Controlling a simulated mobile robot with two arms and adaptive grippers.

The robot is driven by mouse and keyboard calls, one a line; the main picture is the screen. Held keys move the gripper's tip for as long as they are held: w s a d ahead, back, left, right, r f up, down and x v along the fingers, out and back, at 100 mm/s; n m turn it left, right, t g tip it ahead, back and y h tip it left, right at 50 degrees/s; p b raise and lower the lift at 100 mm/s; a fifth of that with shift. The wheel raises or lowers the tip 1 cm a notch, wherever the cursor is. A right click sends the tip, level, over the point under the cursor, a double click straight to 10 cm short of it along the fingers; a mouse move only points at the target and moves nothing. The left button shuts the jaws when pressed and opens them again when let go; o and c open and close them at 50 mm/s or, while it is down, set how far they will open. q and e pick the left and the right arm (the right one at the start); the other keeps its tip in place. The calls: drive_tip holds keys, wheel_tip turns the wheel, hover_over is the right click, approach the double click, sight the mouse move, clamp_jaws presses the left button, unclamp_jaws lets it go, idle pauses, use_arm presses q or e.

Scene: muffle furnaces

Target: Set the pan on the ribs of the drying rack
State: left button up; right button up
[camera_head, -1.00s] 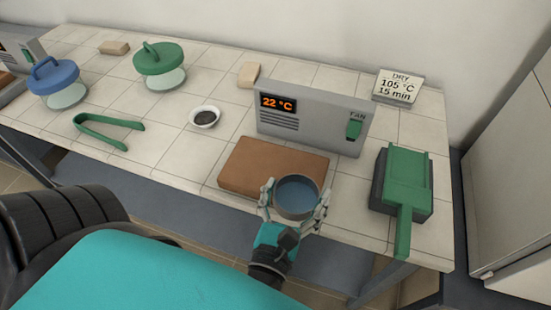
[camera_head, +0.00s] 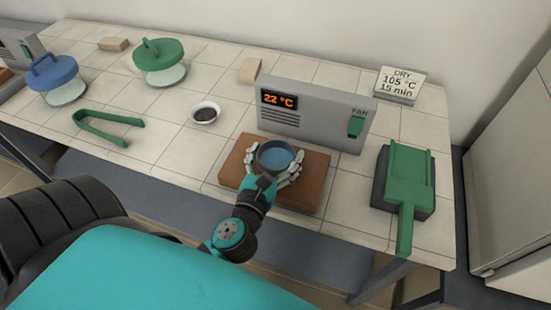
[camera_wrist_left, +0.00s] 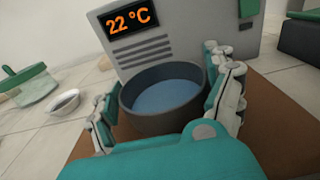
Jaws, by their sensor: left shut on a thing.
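The pan (camera_head: 276,156) is a round, dark grey vessel with a blue inside. My left gripper (camera_head: 272,168) is shut on it, with fingers on both sides of its wall. The pan is upright over the brown slab (camera_head: 312,193); I cannot tell whether it touches it. In the left wrist view the pan (camera_wrist_left: 163,98) sits between my fingers, in front of the grey box with the 22 °C display. No ribs show that I can make out as a drying rack. My right gripper is not in view.
The grey box (camera_head: 330,118) with a green FAN switch stands just behind the slab. A green-handled item on a dark block (camera_head: 405,185) is at right. Green tongs (camera_head: 105,122), a small bowl (camera_head: 205,114) and lidded jars (camera_head: 160,65) are at left.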

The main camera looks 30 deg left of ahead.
use_arm(q)
drive_tip(key=shift+f, duration=0.15)
drive_tip(key=o, duration=1.1)
drive_tip(key=shift+s, duration=0.15)
